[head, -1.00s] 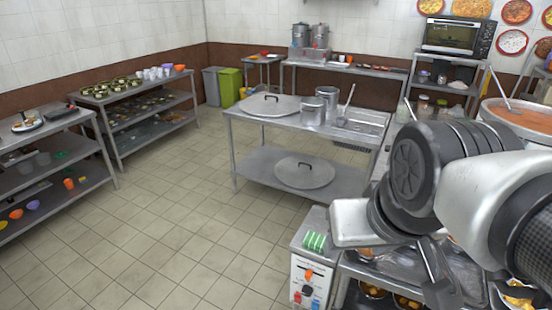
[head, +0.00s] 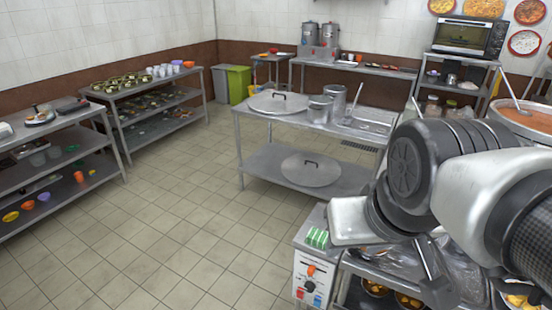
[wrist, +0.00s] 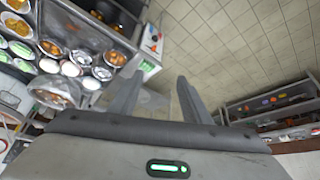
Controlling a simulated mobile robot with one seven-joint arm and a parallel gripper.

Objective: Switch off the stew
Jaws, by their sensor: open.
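A large steel pot of orange-red stew (head: 525,120) stands at the right edge of the head view, with a ladle handle rising from it. Part of it is cut off by the frame and hidden by my arm. A white control box (head: 304,276) with an orange-red switch, a black knob and a blue part is low in the middle of the head view. It also shows near the top of the wrist view (wrist: 152,40). My gripper (wrist: 155,92) is open, with nothing between its fingers, and the box lies beyond the fingertips. Whether this box serves the stew cannot be told.
A green-striped item (head: 317,238) lies on the box top. Several food bowls (wrist: 57,67) fill a shelf at left in the wrist view. A steel table (head: 255,113) with lids and pots stands ahead. The tiled floor (head: 170,225) at left is clear.

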